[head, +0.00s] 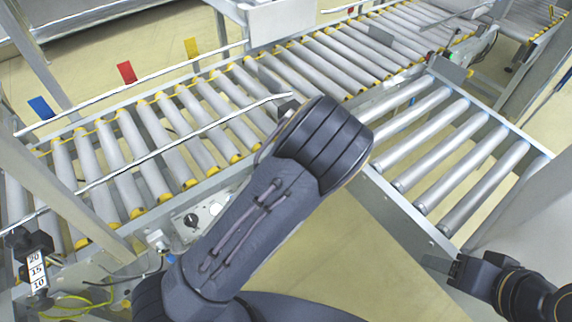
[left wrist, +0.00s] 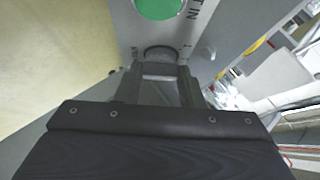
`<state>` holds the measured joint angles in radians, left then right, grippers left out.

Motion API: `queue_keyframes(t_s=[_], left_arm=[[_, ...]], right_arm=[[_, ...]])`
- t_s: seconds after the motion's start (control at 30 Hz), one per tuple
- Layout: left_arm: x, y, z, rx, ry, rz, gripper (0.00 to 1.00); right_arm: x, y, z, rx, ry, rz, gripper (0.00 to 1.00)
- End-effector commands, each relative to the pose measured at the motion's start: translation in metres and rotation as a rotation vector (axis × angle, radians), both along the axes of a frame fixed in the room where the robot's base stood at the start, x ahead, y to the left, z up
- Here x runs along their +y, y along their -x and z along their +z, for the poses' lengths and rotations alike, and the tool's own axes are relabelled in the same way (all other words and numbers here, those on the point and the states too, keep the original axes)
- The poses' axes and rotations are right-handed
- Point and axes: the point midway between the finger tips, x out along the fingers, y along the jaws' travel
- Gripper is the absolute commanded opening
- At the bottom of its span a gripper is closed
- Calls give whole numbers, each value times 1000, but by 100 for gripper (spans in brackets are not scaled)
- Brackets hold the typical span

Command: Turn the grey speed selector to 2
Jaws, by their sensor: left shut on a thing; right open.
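In the left wrist view, a round grey knob (left wrist: 160,52), the speed selector, sits on a grey panel (left wrist: 115,12) below a green round button (left wrist: 158,8). My left gripper (left wrist: 160,72) is shut on the knob, one finger on each side. Small printed marks flank the knob, but I cannot read its setting. In the head view my left arm hides its gripper and the selector. My right gripper (head: 448,268) is open and empty at the lower right of the head view.
Roller conveyors (head: 205,120) run across the back, with another roller section (head: 450,150) at the right. A box with a black rotary knob (head: 191,220) is beside my left arm. A post with a 20-15-10 scale (head: 38,270) stands at lower left. Bare floor shows at lower centre.

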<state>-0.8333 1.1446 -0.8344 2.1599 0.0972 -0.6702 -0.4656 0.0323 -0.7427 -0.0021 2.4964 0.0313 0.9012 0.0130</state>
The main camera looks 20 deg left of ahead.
Motion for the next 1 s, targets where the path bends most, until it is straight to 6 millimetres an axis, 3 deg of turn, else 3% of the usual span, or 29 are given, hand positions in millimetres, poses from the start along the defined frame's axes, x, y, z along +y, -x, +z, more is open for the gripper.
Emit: queue_keyframes(t_s=[0.57, 0.6, 0.73, 1.0], left_arm=[[-6, -2, 0, 12, -10, -41, 12], [-6, -2, 0, 12, -10, -41, 40], [-4, -2, 0, 14, -10, -36, 56], [-1, -1, 0, 15, -13, -30, 56]], right_arm=[[0, 0, 2, 0, 0, 0, 56], [0, 0, 2, 0, 0, 0, 56], [0, 0, 2, 0, 0, 0, 56], [0, 0, 2, 0, 0, 0, 56]])
